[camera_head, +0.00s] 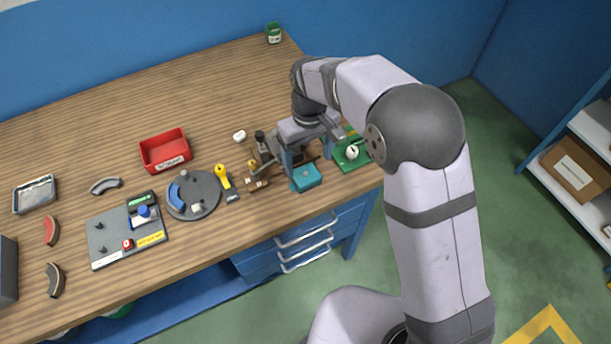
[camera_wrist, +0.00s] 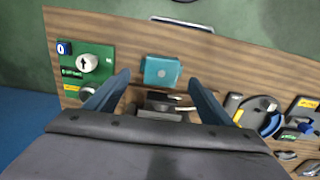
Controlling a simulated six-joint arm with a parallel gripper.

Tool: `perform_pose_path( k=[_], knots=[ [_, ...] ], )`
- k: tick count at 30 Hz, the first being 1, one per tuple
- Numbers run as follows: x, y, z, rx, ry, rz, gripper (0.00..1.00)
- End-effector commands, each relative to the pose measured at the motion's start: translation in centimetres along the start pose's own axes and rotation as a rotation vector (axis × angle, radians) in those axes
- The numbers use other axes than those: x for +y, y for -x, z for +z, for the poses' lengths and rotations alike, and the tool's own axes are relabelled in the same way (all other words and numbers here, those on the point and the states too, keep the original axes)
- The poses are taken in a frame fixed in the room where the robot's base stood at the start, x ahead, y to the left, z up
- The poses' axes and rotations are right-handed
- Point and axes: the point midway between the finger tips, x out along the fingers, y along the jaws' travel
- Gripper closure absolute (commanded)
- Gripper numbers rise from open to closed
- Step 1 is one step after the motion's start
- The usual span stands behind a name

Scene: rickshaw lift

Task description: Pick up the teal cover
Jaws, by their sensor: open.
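The teal cover (camera_head: 306,177) is a small box-like piece near the front edge of the wooden bench, at the right end. It also shows in the wrist view (camera_wrist: 161,71), flat on the wood with a round mark on its face. My gripper (camera_head: 308,158) is above the bench close to the cover. In the wrist view my gripper (camera_wrist: 160,84) has its two blue-grey fingers wide apart, with the cover beyond and between their tips. Nothing is held. I cannot tell the exact height of the fingers above the cover.
A green board (camera_wrist: 88,62) with a white knob lies beside the cover. A dark clamp-like fixture (camera_wrist: 157,106) sits between my fingers. A yellow-handled tool (camera_head: 222,177), a grey round plate (camera_head: 207,193) and a red bin (camera_head: 165,151) stand to the left. The bench's front edge is close.

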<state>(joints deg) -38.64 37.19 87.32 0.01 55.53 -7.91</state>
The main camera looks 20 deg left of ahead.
Motion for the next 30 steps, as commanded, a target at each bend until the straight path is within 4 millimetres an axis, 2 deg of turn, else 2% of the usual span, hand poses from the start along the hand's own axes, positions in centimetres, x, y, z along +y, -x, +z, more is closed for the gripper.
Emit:
perform_pose_path(
  k=[9,17,30],
  knots=[
    [0.0,-1.9,0.0,-0.001,-0.001,0.000,0.25],
    [-0.1,-2.6,-0.1,-0.002,-0.001,0.000,0.25],
    [-0.4,-6.9,-0.7,-0.001,-0.002,0.000,0.25]
  ],
)
